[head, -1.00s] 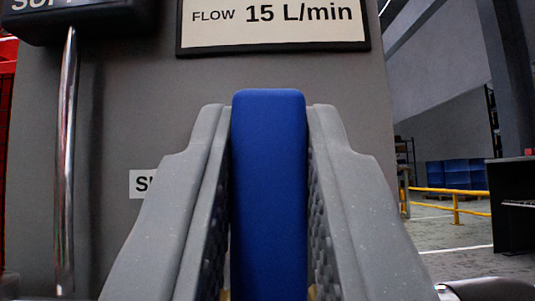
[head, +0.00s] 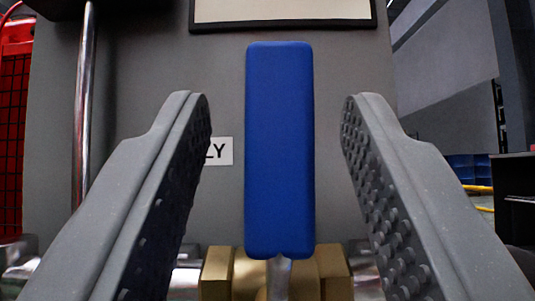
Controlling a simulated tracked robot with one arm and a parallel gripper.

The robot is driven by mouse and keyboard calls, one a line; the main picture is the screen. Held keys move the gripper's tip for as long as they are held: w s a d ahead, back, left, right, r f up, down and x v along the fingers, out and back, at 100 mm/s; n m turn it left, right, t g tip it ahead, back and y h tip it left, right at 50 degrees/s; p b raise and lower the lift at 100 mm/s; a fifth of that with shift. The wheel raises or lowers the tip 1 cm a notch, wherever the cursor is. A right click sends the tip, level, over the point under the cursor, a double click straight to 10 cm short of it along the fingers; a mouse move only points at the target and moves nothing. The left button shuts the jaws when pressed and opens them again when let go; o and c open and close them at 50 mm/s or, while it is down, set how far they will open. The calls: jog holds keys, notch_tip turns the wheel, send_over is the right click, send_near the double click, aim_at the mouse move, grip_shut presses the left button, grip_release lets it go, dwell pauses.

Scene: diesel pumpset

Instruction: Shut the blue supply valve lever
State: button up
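The blue supply valve lever (head: 280,150) stands upright in the middle of the head view. Its lower end sits above a brass valve body (head: 219,275) on a metal pipe. My gripper (head: 272,100) is open, with one grey studded finger on each side of the lever. Clear gaps show between the lever and both fingers, and neither finger appears to touch it. The lower part of the pipe is partly hidden behind the fingers.
A grey panel (head: 150,60) stands behind the lever, with a white label (head: 219,151) ending in "LY". A framed plate (head: 280,10) is cut off at the top. A shiny vertical rod (head: 84,110) and a red mesh guard (head: 12,130) are at left.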

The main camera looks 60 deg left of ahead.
jog(key=p+v, duration=0.2)
jog(key=v, duration=1)
jog(key=shift+f+p, duration=0.3)
jog(key=shift+s+d+r, duration=0.1)
